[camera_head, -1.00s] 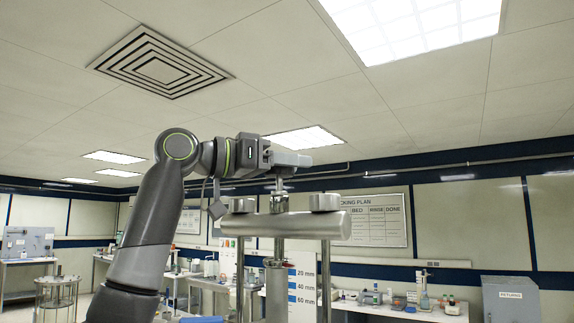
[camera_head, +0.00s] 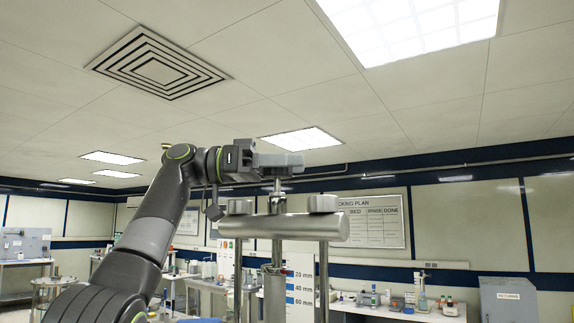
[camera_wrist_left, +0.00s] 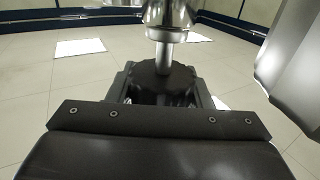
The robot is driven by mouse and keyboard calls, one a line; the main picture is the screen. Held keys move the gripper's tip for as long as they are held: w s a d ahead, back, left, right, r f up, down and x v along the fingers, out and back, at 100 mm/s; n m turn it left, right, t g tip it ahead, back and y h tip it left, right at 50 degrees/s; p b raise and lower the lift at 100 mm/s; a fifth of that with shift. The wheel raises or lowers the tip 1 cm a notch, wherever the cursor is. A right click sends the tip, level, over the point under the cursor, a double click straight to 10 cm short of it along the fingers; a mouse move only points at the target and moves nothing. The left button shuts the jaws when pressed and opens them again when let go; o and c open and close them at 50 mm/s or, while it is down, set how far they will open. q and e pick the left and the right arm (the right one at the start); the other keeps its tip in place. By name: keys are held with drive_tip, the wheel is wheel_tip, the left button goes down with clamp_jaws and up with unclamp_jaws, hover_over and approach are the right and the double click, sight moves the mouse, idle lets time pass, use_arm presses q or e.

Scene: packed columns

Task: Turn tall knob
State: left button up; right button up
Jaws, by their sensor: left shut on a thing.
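A dark lobed knob (camera_wrist_left: 165,77) sits on top of a thin metal rod (camera_head: 278,187) that rises from the middle of a steel crossbar (camera_head: 280,227). In the left wrist view the knob lies between the jaws of my left gripper (camera_wrist_left: 165,92), which is shut on it. In the head view my left gripper (camera_head: 280,164) is level above the crossbar and hides the knob. My right gripper is not in view.
Two upright posts, the right one (camera_head: 323,280), carry the crossbar. A scale board (camera_head: 300,285) stands behind it. Benches with lab ware line the back wall, and a grey returns box (camera_head: 508,300) stands at the right.

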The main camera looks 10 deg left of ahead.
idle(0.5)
use_arm(q)
drive_tip(key=o, duration=1)
drive_tip(key=shift+d, duration=0.1)
drive_tip(key=a, duration=0.7)
drive_tip(key=shift+s+a, duration=0.35)
drive_tip(key=shift+d, duration=0.15)
